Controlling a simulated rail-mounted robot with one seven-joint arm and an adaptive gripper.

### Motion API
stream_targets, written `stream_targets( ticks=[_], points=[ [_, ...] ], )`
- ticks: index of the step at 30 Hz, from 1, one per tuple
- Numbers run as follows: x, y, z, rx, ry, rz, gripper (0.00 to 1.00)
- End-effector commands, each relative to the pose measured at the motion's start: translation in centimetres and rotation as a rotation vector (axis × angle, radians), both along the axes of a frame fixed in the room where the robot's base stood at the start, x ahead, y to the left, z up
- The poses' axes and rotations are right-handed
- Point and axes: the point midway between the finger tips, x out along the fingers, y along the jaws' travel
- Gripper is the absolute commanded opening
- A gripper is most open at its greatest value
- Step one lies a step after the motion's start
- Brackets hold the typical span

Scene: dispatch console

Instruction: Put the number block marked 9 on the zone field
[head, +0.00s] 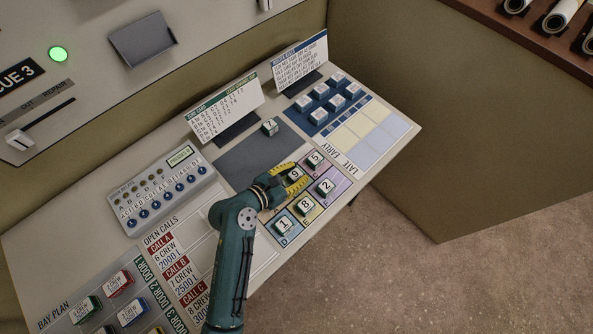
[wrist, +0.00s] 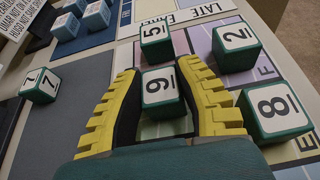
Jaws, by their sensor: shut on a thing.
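The number block marked 9 (wrist: 160,87) is a dark green cube with a white top. It also shows in the head view (head: 295,174), partly covered by my gripper. My gripper (head: 292,178) has its yellow fingers on either side of the block and is shut on it. In the wrist view, my gripper (wrist: 161,82) has the block between its dark inner pads. The block seems at or near the panel surface; I cannot tell whether it is lifted. I cannot tell which marked area is the zone field.
Block 5 (head: 314,160) stands just beyond 9. Blocks 2 (head: 326,187), 8 (head: 305,206) and 1 (head: 284,226) stand on lettered fields nearby. Block 7 (head: 270,127) stands by the bare dark grey area (head: 256,156). Several blue blocks (head: 336,79) stand farther back.

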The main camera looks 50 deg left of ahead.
Motion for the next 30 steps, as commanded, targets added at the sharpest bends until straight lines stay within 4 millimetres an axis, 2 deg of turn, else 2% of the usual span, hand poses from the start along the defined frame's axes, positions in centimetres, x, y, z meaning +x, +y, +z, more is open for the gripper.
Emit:
stream_targets(
  ticks=[1, 4, 15, 19, 27, 30],
  points=[
    [0.0, 0.0, -0.2, 0.000, 0.000, 0.000, 0.37],
    [0.0, 0.0, -0.1, 0.000, 0.001, 0.000, 0.56],
    [-0.3, 0.0, 0.3, -0.002, 0.001, 0.002, 0.57],
    [-2.6, 0.0, 1.3, -0.001, 0.002, 0.005, 0.57],
    [-8.8, -0.2, 3.9, -0.002, 0.000, 0.006, 0.57],
    [-10.2, -0.3, 4.4, -0.001, 0.000, 0.004, 0.57]
  ],
)
